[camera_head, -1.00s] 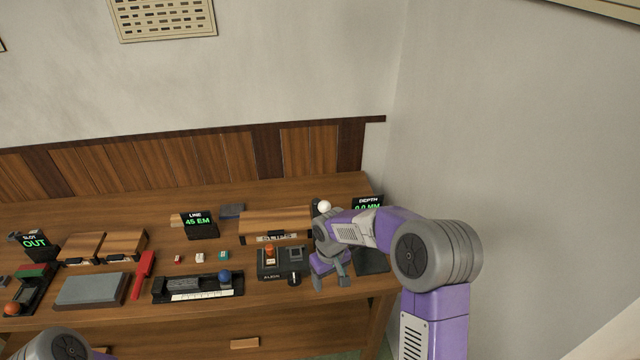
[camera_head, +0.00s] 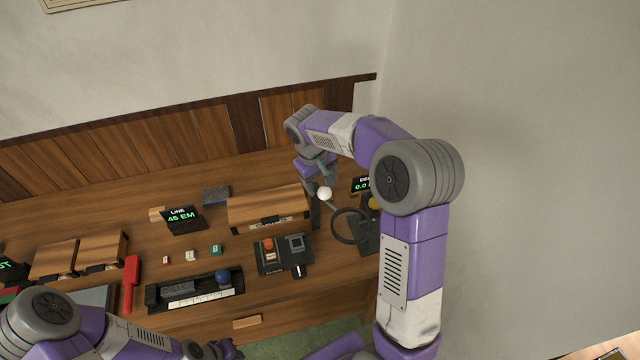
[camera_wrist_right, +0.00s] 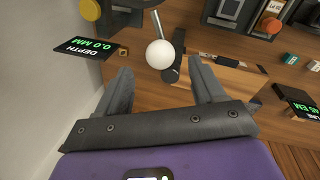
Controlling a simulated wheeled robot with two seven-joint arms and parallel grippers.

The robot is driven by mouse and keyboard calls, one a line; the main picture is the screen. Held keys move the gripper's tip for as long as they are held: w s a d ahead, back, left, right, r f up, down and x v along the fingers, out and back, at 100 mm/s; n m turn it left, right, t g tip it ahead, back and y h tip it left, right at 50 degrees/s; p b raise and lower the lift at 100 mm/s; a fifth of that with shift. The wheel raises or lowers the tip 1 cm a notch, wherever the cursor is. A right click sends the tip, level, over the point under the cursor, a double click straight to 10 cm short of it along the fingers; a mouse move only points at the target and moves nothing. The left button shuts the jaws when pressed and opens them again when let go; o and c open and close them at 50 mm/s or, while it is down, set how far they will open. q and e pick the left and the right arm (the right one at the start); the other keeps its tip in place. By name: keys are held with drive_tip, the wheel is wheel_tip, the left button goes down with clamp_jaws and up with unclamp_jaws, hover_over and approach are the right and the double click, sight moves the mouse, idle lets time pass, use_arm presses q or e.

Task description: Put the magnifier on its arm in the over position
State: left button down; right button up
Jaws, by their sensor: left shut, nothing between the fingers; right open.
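The magnifier (camera_head: 335,228) is a dark ring on a thin arm with a white ball knob (camera_head: 324,193), near the bench's right end. The knob also shows in the right wrist view (camera_wrist_right: 160,54), by a dark post (camera_wrist_right: 175,58). The ring lies beside or over the black depth device (camera_head: 367,238); I cannot tell which. My right gripper (camera_head: 322,178) is open, just behind and above the knob. In its wrist view (camera_wrist_right: 162,82) the knob is ahead, between the finger lines, untouched as far as I see. My left gripper (camera_head: 222,350) is shut and empty at the bench's front edge.
The depth display (camera_wrist_right: 85,50) reads 0.0 MM. A wooden case (camera_head: 268,205) stands left of the knob. A black box with an orange button (camera_head: 268,244) is in front. A black slider unit with a blue knob (camera_head: 222,276) lies further left. The wall is close on the right.

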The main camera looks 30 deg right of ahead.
sight(324, 190)
drive_tip(key=f, duration=0.2)
drive_tip(key=d+f, duration=0.1)
drive_tip(key=f, duration=0.2)
drive_tip(key=shift+s+f, duration=0.1)
drive_tip(key=shift+f, duration=0.1)
clamp_jaws()
